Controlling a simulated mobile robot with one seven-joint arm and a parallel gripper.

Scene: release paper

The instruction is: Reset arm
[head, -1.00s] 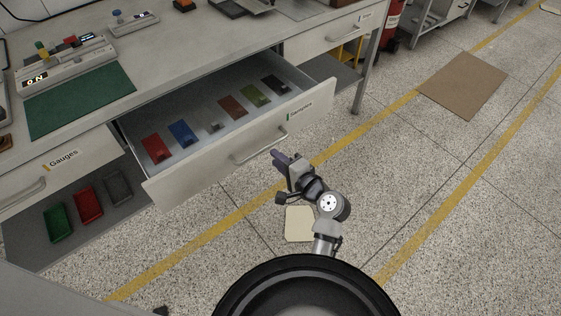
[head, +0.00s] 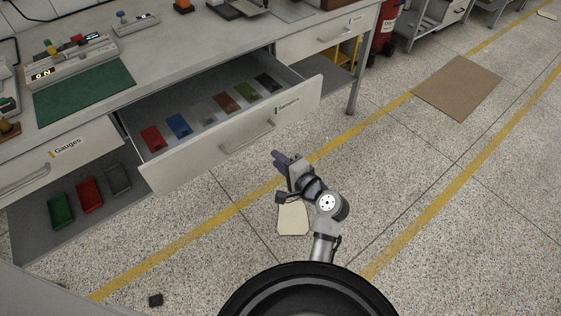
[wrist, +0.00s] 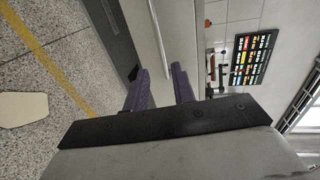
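My gripper (head: 278,159) is at the end of my arm, low in front of the pulled-out Samples drawer (head: 250,128). In the head view it is over the floor, apart from the drawer's handle. In the wrist view my gripper (wrist: 163,88) has its two purple fingers spread, with a clear gap and nothing between them. The drawer holds a row of small coloured trays, including red (head: 152,138), blue (head: 179,125) and green (head: 246,91).
The bench (head: 190,45) carries a green mat (head: 85,90) and devices. A lower shelf at left holds green, red and dark trays (head: 89,194). A pale plate (head: 293,218) lies on the floor beneath my arm. Open floor (head: 450,220) lies to the right, with a brown mat (head: 458,85).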

